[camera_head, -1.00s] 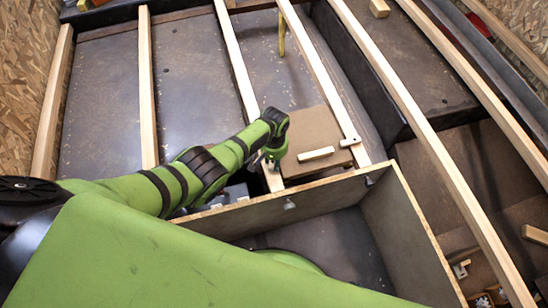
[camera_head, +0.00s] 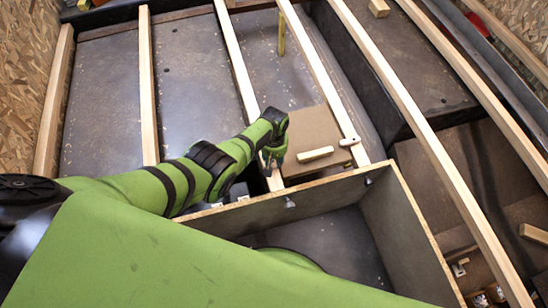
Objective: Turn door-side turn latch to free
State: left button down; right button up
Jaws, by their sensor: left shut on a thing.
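My left gripper (camera_head: 272,163) points down at the near end of a pale wooden batten (camera_head: 240,68), at the left edge of a brown panel (camera_head: 312,125). It is shut on a small piece there, seemingly a turn latch, which the fingers and wrist mostly hide; its angle cannot be told. Another small pale turn latch (camera_head: 349,141) sits on the batten along the panel's right side, apart from the gripper. A pale wooden block (camera_head: 316,154) lies on the panel between them. My right gripper is not in view.
An open box with thin wooden walls (camera_head: 415,225) stands just in front of the panel, close to my left wrist. Long battens (camera_head: 440,135) run across the floor. A dark raised wheel arch (camera_head: 400,70) stands to the right.

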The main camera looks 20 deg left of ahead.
aim_at(274, 161)
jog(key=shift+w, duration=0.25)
pick_arm(q)
jog(key=c, duration=0.9)
grip_release()
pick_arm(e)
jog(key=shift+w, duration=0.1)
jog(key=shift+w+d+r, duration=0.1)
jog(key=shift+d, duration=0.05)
pick_arm(q)
jog(key=shift+w+r, duration=0.1)
jog(key=shift+r, duration=0.7)
notch_tip(274, 161, up, 10)
jog(key=shift+r, duration=0.2)
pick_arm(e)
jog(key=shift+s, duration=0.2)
